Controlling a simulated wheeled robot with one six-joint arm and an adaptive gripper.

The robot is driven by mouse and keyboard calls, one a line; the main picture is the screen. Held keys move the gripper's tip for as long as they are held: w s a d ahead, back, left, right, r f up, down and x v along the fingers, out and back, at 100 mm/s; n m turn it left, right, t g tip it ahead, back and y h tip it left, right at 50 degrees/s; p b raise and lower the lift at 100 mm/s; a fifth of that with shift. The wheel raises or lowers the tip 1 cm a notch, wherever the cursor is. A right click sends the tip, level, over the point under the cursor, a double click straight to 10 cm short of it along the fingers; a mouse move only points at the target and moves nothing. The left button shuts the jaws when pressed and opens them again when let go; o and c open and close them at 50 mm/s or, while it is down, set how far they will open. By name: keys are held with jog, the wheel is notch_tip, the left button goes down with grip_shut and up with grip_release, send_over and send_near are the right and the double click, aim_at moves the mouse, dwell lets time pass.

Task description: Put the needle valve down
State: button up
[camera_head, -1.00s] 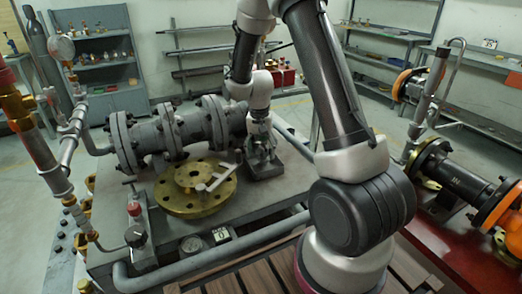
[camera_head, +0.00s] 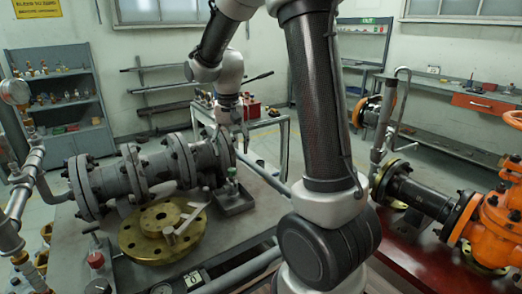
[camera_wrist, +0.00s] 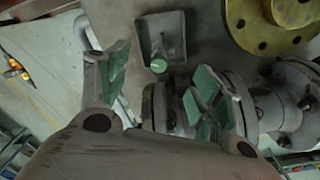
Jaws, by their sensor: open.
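The needle valve (camera_head: 232,178), with a green top, stands on a small dark grey tray (camera_head: 238,206) on the grey workbench. In the wrist view the needle valve (camera_wrist: 159,62) shows its green cap inside the tray (camera_wrist: 172,24), just beyond my fingertips. My gripper (camera_head: 228,128) is above the valve, apart from it. In the wrist view my gripper (camera_wrist: 162,76) has its green-padded fingers spread wide, with nothing held between them. The lower part of the valve is hard to make out.
A brass flange (camera_head: 140,240) with a light metal T-shaped piece (camera_head: 187,218) lies left of the tray. A grey flanged pipe (camera_head: 110,178) runs behind it, close to my gripper; its flanges (camera_wrist: 165,108) also show in the wrist view. An orange valve (camera_head: 497,225) stands at right.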

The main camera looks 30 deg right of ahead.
jog(key=s+r+n+t, duration=0.2)
jog(key=s+r, duration=0.3)
jog(key=s, duration=0.7)
jog(key=s+r+n+t, duration=0.1)
jog(key=s+r+n, duration=0.2)
jog(key=s, duration=0.9)
notch_tip(320, 180, up, 2)
jog(key=shift+d+r+n+t, duration=0.1)
jog(key=shift+d+n+t, duration=0.3)
jog(key=shift+s, duration=0.1)
